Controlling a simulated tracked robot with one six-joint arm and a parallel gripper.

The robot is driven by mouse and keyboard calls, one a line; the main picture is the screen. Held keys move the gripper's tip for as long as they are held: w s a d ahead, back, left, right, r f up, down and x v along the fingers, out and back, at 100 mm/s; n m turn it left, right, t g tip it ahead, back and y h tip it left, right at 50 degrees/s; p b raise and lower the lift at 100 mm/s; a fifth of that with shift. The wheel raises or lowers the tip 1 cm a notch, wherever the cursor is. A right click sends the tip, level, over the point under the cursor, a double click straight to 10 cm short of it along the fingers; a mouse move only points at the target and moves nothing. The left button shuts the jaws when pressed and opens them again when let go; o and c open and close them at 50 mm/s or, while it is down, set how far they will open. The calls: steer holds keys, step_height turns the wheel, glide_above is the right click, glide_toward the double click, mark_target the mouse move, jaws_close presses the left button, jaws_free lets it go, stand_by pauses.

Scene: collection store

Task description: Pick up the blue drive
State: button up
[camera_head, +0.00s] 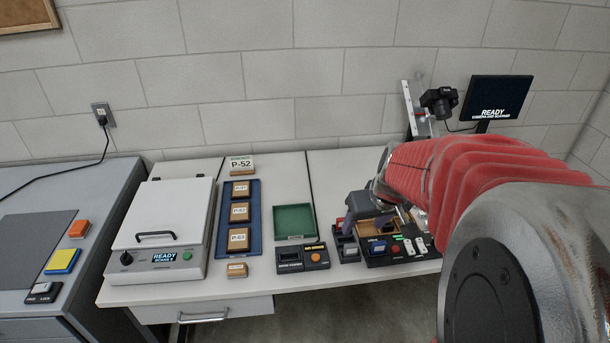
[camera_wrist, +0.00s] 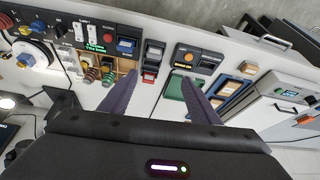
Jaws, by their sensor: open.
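A small blue block that looks like the blue drive (camera_wrist: 126,43) sits in the black control panel (camera_wrist: 60,22), by the panel's right end in the wrist view. In the head view a small blue patch on the panel (camera_head: 396,248) seems to be the same thing. My gripper (camera_wrist: 160,76) is open above the bench, its two purple fingers apart with nothing held. The blue block lies beyond the left fingertip in the wrist view.
Black holders with red parts (camera_wrist: 152,62) stand between the fingertips in the wrist view. A wooden tray (camera_head: 375,226) sits at the panel. A dark box with an orange button (camera_head: 316,257), a green tray (camera_head: 293,221) and a blue tray (camera_head: 254,218) lie left of it.

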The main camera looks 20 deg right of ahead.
steer(key=d+f+m, duration=0.1)
steer(key=d+f, duration=0.4)
steer(key=d, duration=0.4)
steer(key=shift+s+d+g, duration=0.25)
steer(key=shift+g, duration=0.05)
steer(key=shift+f, duration=0.15)
glide_above(381, 244)
steer(key=s+a, duration=0.1)
steer(key=s, duration=0.1)
steer(key=shift+w+f, duration=0.1)
steer(key=shift+f, duration=3.75)
steer(key=shift+x, duration=2.6)
steer(key=shift+d, duration=0.2)
steer(key=shift+c, duration=0.7)
steer(key=c, duration=1)
